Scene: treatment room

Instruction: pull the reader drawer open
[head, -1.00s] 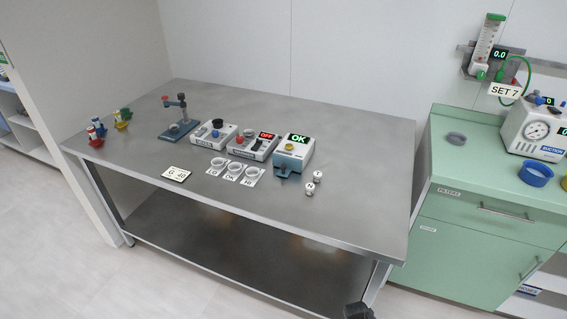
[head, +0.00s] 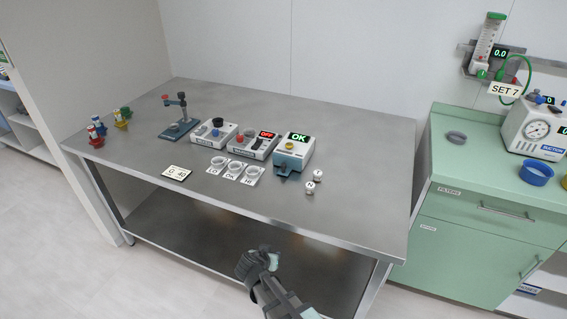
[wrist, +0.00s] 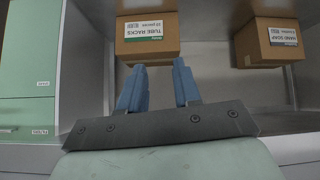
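The reader (head: 293,151) stands on the steel table, at the right end of a row of devices. In the head view my arm is in front of the table, away from the reader; no fingers are clear there.
Two white knobs (head: 314,181) lie right of the reader. Three labelled cups (head: 234,169) stand to its front left. A device with a red "OFF" display (head: 254,144) is close on its left. The table's (head: 350,215) front right is clear.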

